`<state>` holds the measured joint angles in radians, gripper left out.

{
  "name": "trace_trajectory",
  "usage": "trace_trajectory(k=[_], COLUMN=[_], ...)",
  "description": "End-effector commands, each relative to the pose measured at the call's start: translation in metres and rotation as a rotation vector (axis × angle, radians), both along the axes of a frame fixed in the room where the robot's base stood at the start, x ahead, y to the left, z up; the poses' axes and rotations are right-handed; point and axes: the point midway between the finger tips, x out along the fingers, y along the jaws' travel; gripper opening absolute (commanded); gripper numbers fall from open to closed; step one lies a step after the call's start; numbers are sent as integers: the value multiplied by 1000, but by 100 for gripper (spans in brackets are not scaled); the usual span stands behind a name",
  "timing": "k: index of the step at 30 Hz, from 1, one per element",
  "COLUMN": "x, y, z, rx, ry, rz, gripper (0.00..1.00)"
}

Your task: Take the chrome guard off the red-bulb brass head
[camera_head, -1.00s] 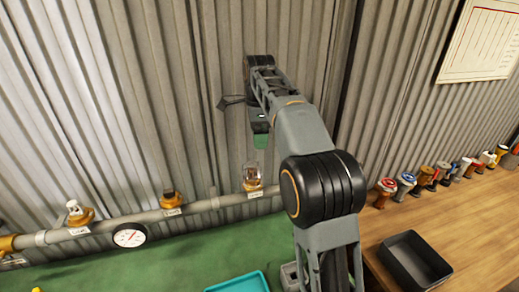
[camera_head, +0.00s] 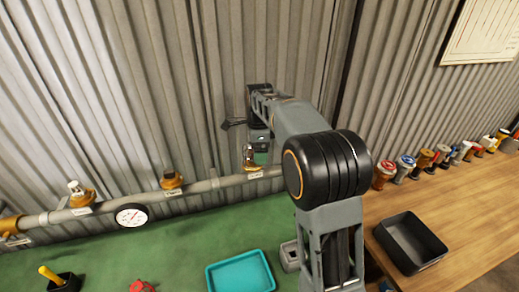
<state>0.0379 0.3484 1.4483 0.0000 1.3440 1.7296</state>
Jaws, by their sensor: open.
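A pipe (camera_head: 215,184) runs along the corrugated wall and carries three brass heads. The left head (camera_head: 82,198) has a pale top. The middle head (camera_head: 172,181) has a small dark top. The right head (camera_head: 250,163) is at the pipe's right end, with a small shiny upright piece on it, likely a guard. I cannot make out a red bulb on any head. My gripper (camera_head: 259,157) is open and points down, close by the right head and partly overlapping it in the picture. Whether it touches the guard is too small to tell.
A gauge (camera_head: 131,215) sits on the pipe. A teal tray (camera_head: 240,273), a red object (camera_head: 141,286) and a black holder with a yellow handle (camera_head: 50,273) are on the green surface. A black bin (camera_head: 411,243) and several coloured heads stand on the wooden bench at right.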

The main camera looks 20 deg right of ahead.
Motion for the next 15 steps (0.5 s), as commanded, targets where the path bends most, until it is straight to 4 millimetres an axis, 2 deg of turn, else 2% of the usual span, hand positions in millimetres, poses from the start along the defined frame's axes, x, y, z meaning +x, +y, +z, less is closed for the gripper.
trace_trajectory(k=[8,15], x=[0,0], y=[0,0], z=[-1,-1], rx=[0,0], ry=[1,1], rz=[0,0], gripper=[85,63])
